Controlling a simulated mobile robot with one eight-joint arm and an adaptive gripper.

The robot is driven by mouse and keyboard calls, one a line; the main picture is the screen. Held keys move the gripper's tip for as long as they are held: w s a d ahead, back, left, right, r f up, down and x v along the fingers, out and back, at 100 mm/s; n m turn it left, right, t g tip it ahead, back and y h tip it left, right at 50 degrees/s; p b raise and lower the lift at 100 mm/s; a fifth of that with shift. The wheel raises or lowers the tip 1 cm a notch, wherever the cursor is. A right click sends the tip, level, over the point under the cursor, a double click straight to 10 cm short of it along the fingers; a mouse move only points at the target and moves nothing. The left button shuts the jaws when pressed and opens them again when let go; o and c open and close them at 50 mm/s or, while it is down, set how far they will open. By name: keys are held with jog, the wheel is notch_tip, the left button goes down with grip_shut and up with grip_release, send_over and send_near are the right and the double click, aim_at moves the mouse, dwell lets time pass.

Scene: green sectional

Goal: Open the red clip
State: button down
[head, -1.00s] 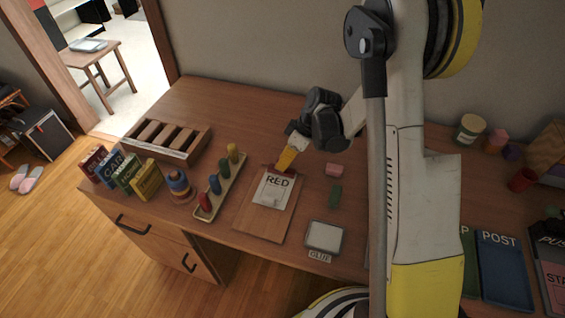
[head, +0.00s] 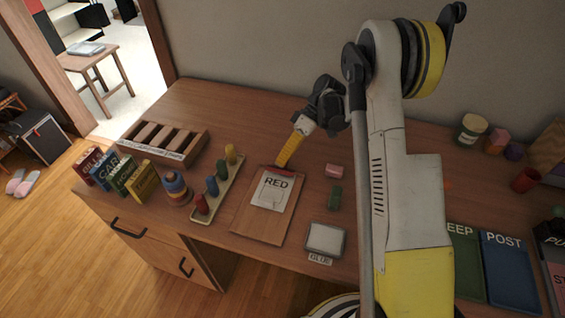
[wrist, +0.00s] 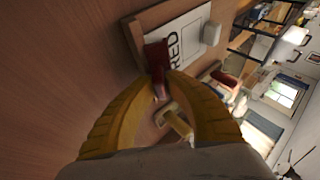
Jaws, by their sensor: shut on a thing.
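The red clip (head: 284,171) sits at the top edge of a brown clipboard (head: 262,222) on the desk. A white sheet marked RED (head: 271,192) lies just below the clip. My gripper (head: 280,164) comes down from above, its yellow fingers at the clip. In the wrist view the clip (wrist: 156,56) is at the ends of my curved yellow fingers (wrist: 163,86), which are closed on its red lever. Whether the clip's jaw is lifted off the sheet cannot be told.
A peg rack (head: 220,187) and stacked rings (head: 177,187) stand left of the clipboard. A pink block (head: 334,171), a green block (head: 335,197) and a glue pad (head: 325,239) lie to its right.

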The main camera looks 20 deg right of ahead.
dwell(0.3)
jog(key=c, duration=1.4)
grip_release()
notch_tip(320, 180, up, 10)
